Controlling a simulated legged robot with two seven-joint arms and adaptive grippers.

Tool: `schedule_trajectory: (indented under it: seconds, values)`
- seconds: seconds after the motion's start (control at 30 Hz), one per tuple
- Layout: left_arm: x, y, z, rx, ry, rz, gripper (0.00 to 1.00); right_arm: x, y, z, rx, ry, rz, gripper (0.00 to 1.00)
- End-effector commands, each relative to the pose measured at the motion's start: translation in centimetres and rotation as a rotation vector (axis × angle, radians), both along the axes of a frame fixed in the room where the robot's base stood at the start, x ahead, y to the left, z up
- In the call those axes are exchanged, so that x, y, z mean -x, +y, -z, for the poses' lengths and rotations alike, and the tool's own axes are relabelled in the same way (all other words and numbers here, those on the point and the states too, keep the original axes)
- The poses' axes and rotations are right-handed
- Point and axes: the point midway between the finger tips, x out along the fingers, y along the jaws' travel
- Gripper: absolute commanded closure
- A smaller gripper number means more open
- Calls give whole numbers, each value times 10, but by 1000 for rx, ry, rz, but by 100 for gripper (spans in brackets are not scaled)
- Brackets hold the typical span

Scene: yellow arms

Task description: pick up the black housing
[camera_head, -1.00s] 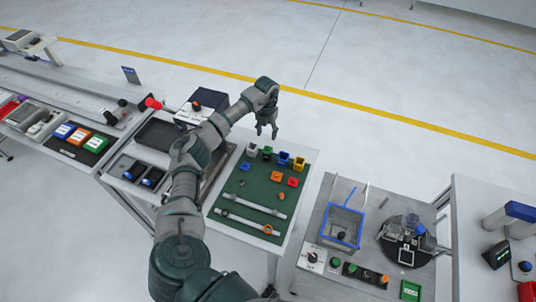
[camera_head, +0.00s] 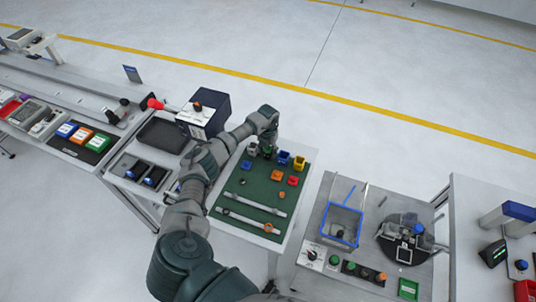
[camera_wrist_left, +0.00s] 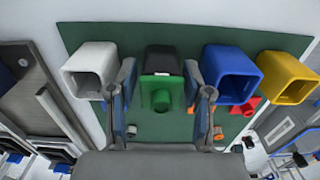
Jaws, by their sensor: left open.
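The black housing (camera_wrist_left: 164,60) stands at the far edge of the green mat, between the white housing (camera_wrist_left: 88,70) and the blue housing (camera_wrist_left: 230,72). A green square part with a round stub (camera_wrist_left: 162,97) shows directly in front of it. My left gripper (camera_wrist_left: 159,70) is open, with one finger on each side of the black housing in the wrist view. Whether the fingers touch it, I cannot tell. In the head view my left gripper (camera_head: 267,146) hangs over the row and largely hides the black housing.
A yellow housing (camera_wrist_left: 288,76) stands beyond the blue one. The green mat (camera_head: 258,193) also holds small orange, red and blue parts and two light bars. A blue-edged bin (camera_head: 342,224) and a round fixture (camera_head: 403,238) stand on the table to the right.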

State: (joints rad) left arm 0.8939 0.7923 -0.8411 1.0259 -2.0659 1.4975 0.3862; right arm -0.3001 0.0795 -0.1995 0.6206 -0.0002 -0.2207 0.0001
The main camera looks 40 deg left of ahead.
Motion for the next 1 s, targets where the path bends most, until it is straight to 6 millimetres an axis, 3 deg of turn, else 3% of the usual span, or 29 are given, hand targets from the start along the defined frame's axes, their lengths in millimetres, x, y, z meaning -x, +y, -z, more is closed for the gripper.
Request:
schedule_trajectory:
  seconds: [0.03, 0.2, 0.23, 0.57, 0.9, 1.0]
  values:
    - [0, 0, 0, 0, 0, 0, 50, 0, 0, 0, 0, 0, 0, 60]
    - [0, 0, 0, -1, 0, 0, 92, 0, 0, 0, 0, 0, 0, 60]
    - [0, 0, 0, -1, 0, 0, 97, 0, 0, 0, 0, 0, 0, 60]
    - [0, -1, -3, 0, -1, 0, 97, 0, 0, 1, 0, -1, 0, 60]
    - [-1, 0, -35, -1, -3, 1, 97, 1, 0, 8, -1, 1, 0, 60]
    - [8, -4, -36, -1, 1, 1, 97, 1, 0, 7, -1, 1, -1, 60]
